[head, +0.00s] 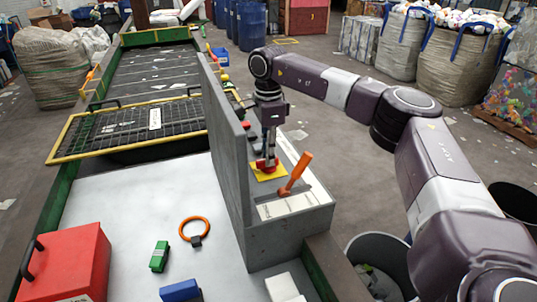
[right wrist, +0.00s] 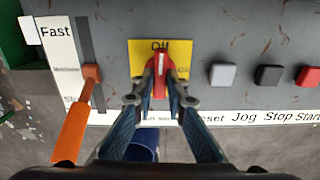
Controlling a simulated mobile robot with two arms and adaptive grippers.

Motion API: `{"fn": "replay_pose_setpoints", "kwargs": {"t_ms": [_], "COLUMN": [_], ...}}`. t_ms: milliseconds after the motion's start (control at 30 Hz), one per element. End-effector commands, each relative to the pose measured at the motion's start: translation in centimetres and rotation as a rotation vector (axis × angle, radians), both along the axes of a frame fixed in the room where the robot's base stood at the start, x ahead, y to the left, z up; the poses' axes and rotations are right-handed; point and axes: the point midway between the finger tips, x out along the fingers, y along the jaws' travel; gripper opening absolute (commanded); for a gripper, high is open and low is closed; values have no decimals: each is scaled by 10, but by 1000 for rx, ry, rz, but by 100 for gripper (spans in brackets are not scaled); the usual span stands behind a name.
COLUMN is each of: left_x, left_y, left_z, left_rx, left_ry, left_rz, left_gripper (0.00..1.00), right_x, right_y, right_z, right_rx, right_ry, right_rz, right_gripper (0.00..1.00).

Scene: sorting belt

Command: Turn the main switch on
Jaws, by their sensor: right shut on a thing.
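The main switch is a red handle (right wrist: 160,64) on a yellow plate (right wrist: 138,58) marked "Off" at the top. The handle stands straight, pointing at the "Off" mark. My right gripper (right wrist: 160,88) is shut on the red handle, one finger on each side. In the head view my right gripper (head: 267,158) reaches down from above onto the yellow plate (head: 280,171) on the grey control console (head: 285,240). The handle is mostly hidden there by the fingers. My left gripper is not in view.
An orange lever (head: 296,172) stands close to the switch on the console. Grey (right wrist: 222,75), black (right wrist: 268,75) and red (right wrist: 308,77) buttons sit on its other side. A tall grey panel (head: 228,150) borders the console. A red box (head: 75,262) lies on the white table.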

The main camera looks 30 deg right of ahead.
Motion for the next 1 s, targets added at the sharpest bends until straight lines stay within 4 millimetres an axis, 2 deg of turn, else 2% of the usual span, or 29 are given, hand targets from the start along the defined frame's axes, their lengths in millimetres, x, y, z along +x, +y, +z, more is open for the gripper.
{"fn": "replay_pose_setpoints", "kwargs": {"t_ms": [267, 1000], "left_x": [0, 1], "left_y": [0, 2], "left_z": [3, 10], "left_rx": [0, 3], "left_ry": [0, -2], "left_rz": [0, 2], "left_gripper": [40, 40], "right_x": [1, 1], "right_y": [1, 1], "right_z": [1, 2], "right_rx": [2, 2], "right_ry": [-2, -3], "right_rz": [-174, -872], "right_gripper": [0, 0]}}
